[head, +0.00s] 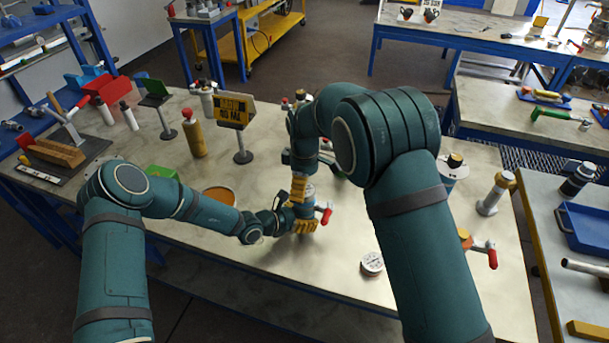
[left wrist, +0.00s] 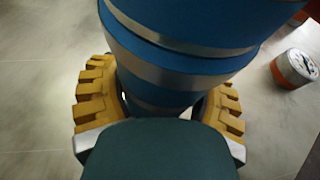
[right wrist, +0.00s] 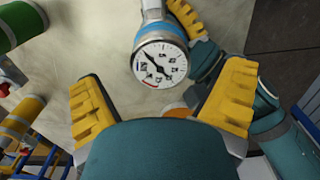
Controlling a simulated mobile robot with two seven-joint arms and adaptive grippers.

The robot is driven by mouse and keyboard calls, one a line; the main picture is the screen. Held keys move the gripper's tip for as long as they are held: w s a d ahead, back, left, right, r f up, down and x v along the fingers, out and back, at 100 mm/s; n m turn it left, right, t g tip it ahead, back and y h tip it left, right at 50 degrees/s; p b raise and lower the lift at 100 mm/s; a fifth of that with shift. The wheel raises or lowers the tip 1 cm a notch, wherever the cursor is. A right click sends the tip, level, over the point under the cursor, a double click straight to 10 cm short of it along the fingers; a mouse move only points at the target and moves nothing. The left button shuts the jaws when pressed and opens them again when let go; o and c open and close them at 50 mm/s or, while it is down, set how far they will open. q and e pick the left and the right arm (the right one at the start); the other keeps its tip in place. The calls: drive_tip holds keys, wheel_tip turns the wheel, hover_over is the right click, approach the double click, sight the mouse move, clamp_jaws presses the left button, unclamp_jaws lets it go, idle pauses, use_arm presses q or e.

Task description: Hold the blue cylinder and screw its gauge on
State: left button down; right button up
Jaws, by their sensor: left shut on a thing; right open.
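The blue cylinder (left wrist: 185,60) has grey bands and fills the top of the left wrist view. My left gripper (head: 303,226) is shut around its lower part, one yellow finger on each side. In the head view the cylinder (head: 307,207) stands upright on the table, partly hidden by my grippers. A white-faced gauge (right wrist: 160,63) shows at the cylinder's top end in the right wrist view; I cannot tell whether it is threaded on. My right gripper (right wrist: 164,76) is open, its fingers apart on either side of the gauge. In the head view my right gripper (head: 300,187) is just above the cylinder.
Another gauge (head: 372,263) lies on the table to the right. A red handle (head: 327,212) is close beside the cylinder. An orange dish (head: 218,195), yellow bottle (head: 194,135) and yellow sign (head: 236,110) stand to the left. The table front is mostly clear.

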drive_tip(key=shift+f, duration=2.05)
drive_tip(key=c, duration=1.3)
drive_tip(key=shift+m, duration=1.6)
drive_tip(key=o, duration=1.4)
drive_tip(key=shift+r, duration=0.1)
drive_tip(key=shift+r, duration=2.2)
